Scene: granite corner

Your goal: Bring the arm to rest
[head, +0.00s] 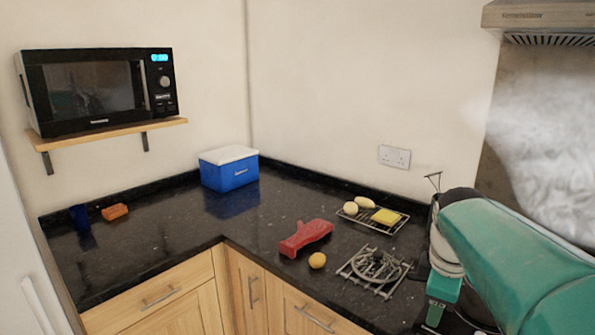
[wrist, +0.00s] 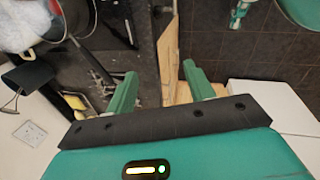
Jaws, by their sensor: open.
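My arm (head: 520,260) is green and reaches in from the right edge of the head view, over the right end of the counter. In the wrist view my gripper (wrist: 158,82) is open, with its two green fingers wide apart and nothing between them. Beyond the fingers the wrist view shows the dark counter edge, pale wood cabinet fronts and the dark tiled floor. I cannot make out the fingertips in the head view.
A microwave (head: 95,90) sits on a shelf. The left counter is mostly clear.

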